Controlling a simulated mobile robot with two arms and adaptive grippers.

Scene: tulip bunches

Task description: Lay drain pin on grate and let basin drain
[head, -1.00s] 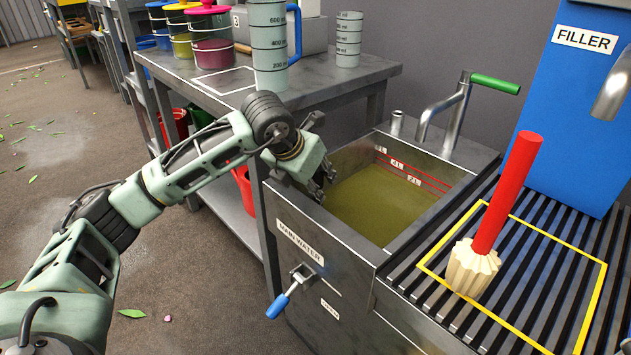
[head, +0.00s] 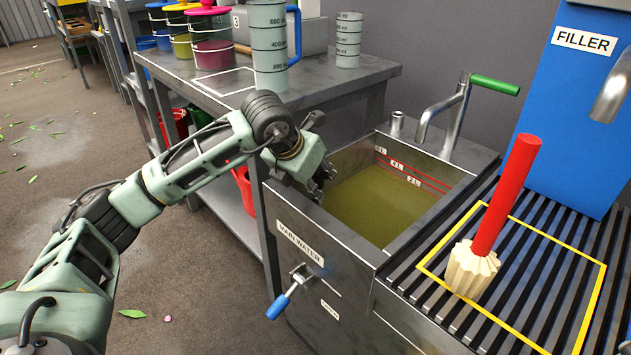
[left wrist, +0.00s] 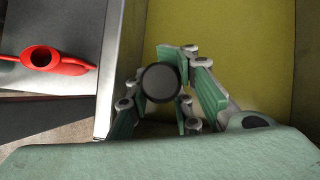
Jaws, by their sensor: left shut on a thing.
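My left gripper (head: 318,182) reaches into the near left corner of the basin (head: 352,252). In the left wrist view (left wrist: 160,95) its fingers close around a dark round-topped thing, which looks like the drain pin (left wrist: 161,82). Its lower part is hidden, so I cannot tell whether it is seated or lifted. Olive-yellow water (head: 385,206) covers the basin floor, with its surface below the red level lines (head: 420,173). The slatted grate (head: 548,285) lies right of the basin, with a yellow outline on it. My right gripper is not in view.
A tap (head: 453,118) rises behind the basin. A blue-handled valve (head: 290,293) is on its front. A side table (head: 330,90) holds jugs and buckets.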

